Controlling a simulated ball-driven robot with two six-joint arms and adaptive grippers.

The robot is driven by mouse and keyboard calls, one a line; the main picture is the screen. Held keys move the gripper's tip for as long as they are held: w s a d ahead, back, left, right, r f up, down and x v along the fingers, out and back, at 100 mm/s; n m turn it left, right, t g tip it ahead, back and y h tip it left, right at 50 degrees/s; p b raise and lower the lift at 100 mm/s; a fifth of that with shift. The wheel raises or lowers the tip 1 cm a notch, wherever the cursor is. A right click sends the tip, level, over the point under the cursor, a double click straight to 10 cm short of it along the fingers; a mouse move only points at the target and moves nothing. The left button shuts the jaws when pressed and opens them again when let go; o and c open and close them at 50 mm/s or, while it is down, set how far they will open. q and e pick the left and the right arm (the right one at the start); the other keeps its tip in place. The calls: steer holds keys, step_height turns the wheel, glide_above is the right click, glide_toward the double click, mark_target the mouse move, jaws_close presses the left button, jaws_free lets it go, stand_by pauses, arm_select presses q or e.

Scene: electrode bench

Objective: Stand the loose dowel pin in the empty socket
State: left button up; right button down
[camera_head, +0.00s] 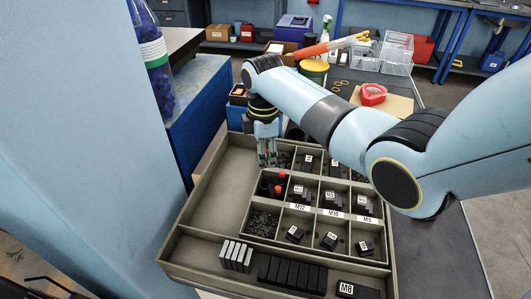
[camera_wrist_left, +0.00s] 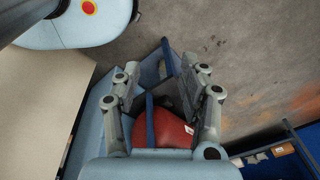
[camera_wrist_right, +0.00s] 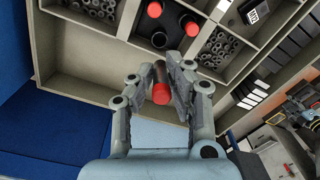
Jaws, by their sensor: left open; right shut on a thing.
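My right gripper (camera_head: 267,158) is above the left part of the compartment tray. In the right wrist view it (camera_wrist_right: 152,84) is shut on a dark dowel pin (camera_wrist_right: 161,92) with a red end facing the camera. Two other red-topped pins stand in the tray, one (camera_wrist_right: 190,25) right of the empty socket and one (camera_wrist_right: 154,9) beyond it. The empty socket (camera_wrist_right: 159,40) is a dark round opening just beyond the held pin. In the head view the standing pins (camera_head: 281,174) show beside the gripper. My left gripper (camera_wrist_left: 160,72) is open and empty, shown only in the left wrist view.
The tray (camera_head: 205,203) has divider walls around the pins. Compartments hold nuts (camera_wrist_right: 220,48), black blocks (camera_head: 329,240) and grey bars (camera_head: 235,256). Its left strip is bare. A tall blue bottle (camera_head: 152,55) stands at the left.

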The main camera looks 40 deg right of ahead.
steer(key=shift+s+f+b, duration=0.1)
steer(key=shift+f+b, duration=0.2)
steer(key=shift+f, duration=0.1)
step_height(320, 180, down, 3)
steer(key=b, duration=0.3)
steer(key=shift+b, duration=0.3)
step_height(320, 180, down, 2)
steer(key=b, duration=0.3)
steer(key=shift+f, duration=0.2)
steer(key=shift+f+b, duration=0.3)
steer(key=shift+f, duration=0.85)
arm_select(q)
step_height(320, 180, down, 8)
steer(key=s, duration=0.1)
steer(key=shift+s+d+f, duration=0.15)
steer(key=shift+s, duration=0.05)
arm_select(e)
steer(key=shift+s+f, duration=0.1)
steer(key=shift+f, duration=0.1)
steer(key=c, duration=1.2)
jaws_free()
steer(key=shift+f, duration=0.2)
